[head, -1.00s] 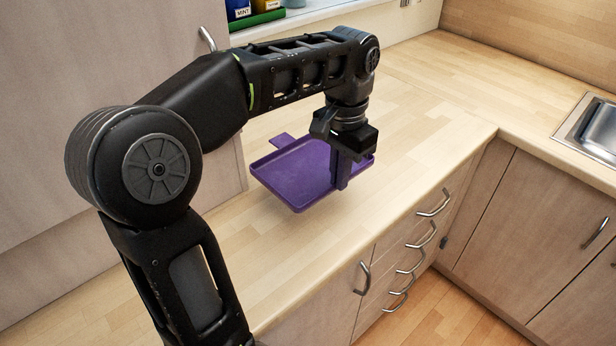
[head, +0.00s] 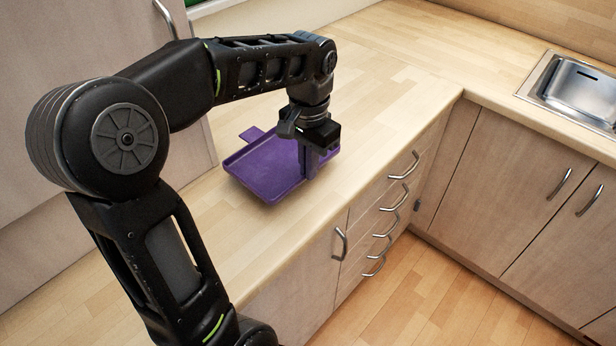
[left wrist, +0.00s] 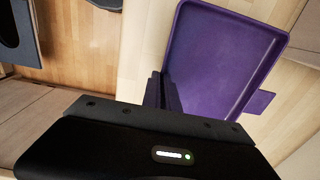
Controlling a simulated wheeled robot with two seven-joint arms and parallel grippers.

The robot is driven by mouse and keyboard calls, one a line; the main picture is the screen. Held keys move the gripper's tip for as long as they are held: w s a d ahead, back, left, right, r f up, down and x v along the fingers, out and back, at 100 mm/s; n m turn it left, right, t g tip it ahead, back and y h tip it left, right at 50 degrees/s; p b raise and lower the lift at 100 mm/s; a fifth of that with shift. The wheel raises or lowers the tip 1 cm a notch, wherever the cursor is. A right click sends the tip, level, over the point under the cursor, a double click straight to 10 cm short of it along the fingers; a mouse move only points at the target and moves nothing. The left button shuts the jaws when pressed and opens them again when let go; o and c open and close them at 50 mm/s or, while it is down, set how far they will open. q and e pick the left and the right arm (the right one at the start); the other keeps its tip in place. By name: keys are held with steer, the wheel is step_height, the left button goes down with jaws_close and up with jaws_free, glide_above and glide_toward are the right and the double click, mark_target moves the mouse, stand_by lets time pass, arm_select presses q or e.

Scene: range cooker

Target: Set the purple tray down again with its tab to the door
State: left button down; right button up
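The purple tray (head: 262,172) is at the wooden counter, left of centre in the head view, and looks roughly level. I cannot tell whether its underside touches the counter. Its flat tab (head: 252,134) points to the back left, away from the drawer fronts. My left gripper (head: 309,164) comes down from above with its fingers closed on the tray's right-hand rim. In the left wrist view the tray (left wrist: 215,60) fills the upper right, the tab (left wrist: 260,101) sticks out right, and the fingers (left wrist: 162,92) meet the rim. My right gripper is not in view.
A tall pale cupboard door (head: 85,70) stands at left, close behind the tray and my arm. The counter (head: 385,75) is clear to the back and right, up to the sink (head: 575,90). Drawers with metal handles (head: 403,165) lie below the front edge.

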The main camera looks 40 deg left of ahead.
arm_select(q)
step_height(320, 180, down, 4)
steer(key=shift+r, duration=0.15)
stand_by(0.3)
steer(key=c, duration=1.6)
jaws_free()
steer(key=shift+f, duration=0.2)
steer(key=shift+c, duration=0.2)
